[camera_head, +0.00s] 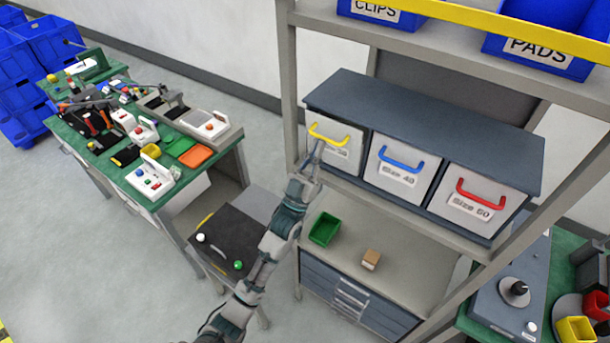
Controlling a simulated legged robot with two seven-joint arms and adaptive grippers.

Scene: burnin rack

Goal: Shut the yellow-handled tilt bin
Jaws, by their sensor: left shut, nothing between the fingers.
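The yellow-handled tilt bin (333,152) is the leftmost of three light grey bins in a dark blue-grey cabinet on the rack shelf. Its face looks about flush with the cabinet; I cannot tell whether a small gap is left. Its yellow handle (328,134) is at the top of the face. My left gripper (319,148) is shut and empty, in front of the bin's face just below the handle. It covers part of the bin's label; I cannot tell whether it touches. My right gripper is not in view.
The blue-handled bin (401,172) and red-handled bin (474,201) are beside it, both closed. A green tray (324,229) and a brown box (371,259) are on the lower surface. A rack post (290,90) stands left of the cabinet. A cluttered green bench (190,170) is at left.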

